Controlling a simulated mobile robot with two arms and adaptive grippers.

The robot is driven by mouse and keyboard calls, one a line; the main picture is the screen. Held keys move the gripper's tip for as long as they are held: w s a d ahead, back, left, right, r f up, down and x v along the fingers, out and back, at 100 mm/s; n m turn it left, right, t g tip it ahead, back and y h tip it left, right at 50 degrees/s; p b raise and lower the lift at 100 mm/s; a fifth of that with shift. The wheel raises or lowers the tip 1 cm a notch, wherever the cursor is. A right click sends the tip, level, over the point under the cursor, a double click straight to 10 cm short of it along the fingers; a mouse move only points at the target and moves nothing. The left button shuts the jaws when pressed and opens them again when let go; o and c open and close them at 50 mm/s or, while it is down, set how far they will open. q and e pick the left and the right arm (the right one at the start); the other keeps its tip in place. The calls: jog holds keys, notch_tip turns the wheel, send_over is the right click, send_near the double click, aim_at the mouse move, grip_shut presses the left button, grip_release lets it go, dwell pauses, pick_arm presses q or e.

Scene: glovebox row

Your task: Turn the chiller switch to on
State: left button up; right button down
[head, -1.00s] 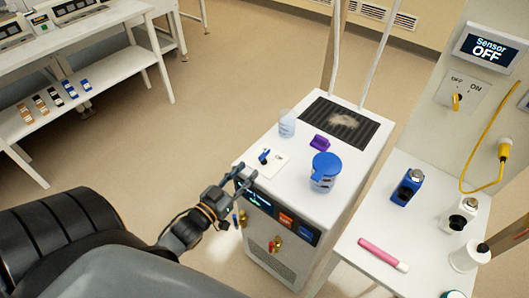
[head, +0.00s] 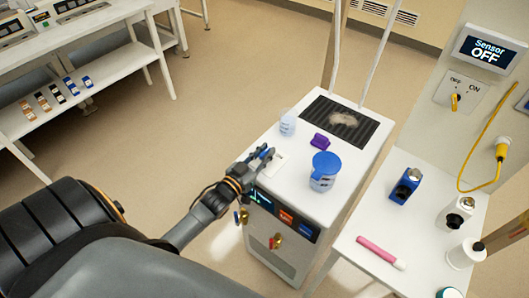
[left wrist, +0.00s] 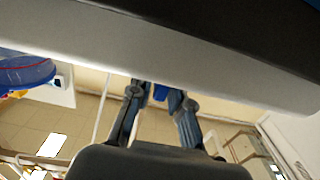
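The chiller (head: 300,180) is a white cabinet with a display and coloured labels on its front. Its switch sits on a small white plate (head: 277,163) at the top's left corner. In the head view my left gripper (head: 262,155) is at this plate and hides most of it and the switch lever. In the left wrist view my left gripper (left wrist: 157,100) has its two fingers apart. A small blue piece, apparently the lever (left wrist: 160,92), shows between them, with a slight gap on one side. My right gripper is not in view.
A blue-lidded jar (head: 325,172), a purple block (head: 320,141) and a clear beaker (head: 287,124) stand on the chiller. At right, a white table (head: 345,242) holds a blue device and a pink marker. A wall panel reads "Sensor OFF" (head: 487,50).

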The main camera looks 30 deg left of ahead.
pick_arm(q)
grip_shut()
jog(key=shift+h, duration=0.3)
jog(key=shift+a+f+m+g+h+b, duration=0.15)
jog(key=shift+m+g+h+b, duration=0.15)
jog(key=shift+m+h+b, duration=0.9)
jog(key=m+h+b, duration=0.1)
jog(key=h, duration=0.1)
jog(key=m+g+h, duration=0.1)
jog(key=h, duration=0.1)
jog(key=shift+m+g+h+b, duration=0.3)
jog(key=shift+m+h+b, duration=0.1)
jog(key=shift+m+g+h+b, duration=0.5)
jog(key=shift+m+h+b, duration=0.15)
jog(key=shift+h, duration=0.15)
